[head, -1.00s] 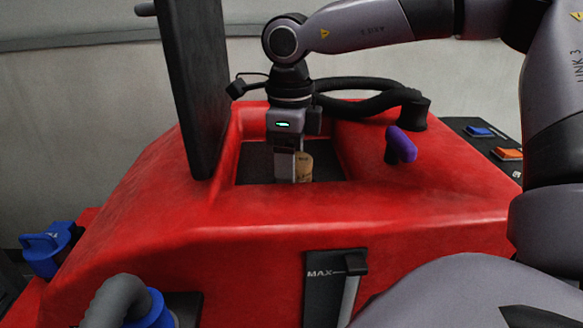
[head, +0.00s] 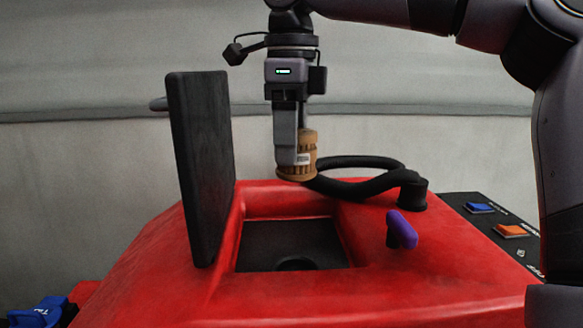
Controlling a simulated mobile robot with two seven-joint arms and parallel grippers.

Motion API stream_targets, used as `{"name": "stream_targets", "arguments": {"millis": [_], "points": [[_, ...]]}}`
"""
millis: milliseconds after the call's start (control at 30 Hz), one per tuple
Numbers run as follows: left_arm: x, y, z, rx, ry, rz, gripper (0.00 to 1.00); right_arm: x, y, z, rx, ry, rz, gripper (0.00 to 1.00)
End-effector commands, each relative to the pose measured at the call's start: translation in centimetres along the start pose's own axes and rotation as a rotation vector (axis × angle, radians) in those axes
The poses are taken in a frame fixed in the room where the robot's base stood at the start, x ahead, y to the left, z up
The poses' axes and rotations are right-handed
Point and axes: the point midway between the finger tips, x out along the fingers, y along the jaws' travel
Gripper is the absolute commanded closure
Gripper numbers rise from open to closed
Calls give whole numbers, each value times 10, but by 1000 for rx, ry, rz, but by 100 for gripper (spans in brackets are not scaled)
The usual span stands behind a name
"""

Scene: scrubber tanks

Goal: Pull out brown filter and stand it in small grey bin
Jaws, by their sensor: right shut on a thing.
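The brown filter (head: 309,143) is a ribbed cylinder with a wider bottom rim and a small pale label. My right gripper (head: 296,150) is shut on it and holds it upright in the air, above the opening of the red tank (head: 265,295). One finger covers part of the filter's left side. In the recess (head: 260,236) below, a dark round hole (head: 296,264) partly shows at the front edge. The small grey bin is not in view. My left gripper is not in view.
A black lid (head: 203,165) stands open left of the recess. A black hose (head: 370,182) curves behind and right of it. A purple knob (head: 402,230) and a panel with a blue button (head: 480,208) and an orange button (head: 511,230) lie to the right.

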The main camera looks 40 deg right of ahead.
Motion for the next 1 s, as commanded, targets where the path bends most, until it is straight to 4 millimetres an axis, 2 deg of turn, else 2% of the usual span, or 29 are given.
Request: {"name": "stream_targets", "arguments": {"millis": [233,1000], "points": [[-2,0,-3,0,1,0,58,-16,0,0,0,0,-1,74],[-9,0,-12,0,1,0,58,-26,0,0,0,0,0,74]]}}
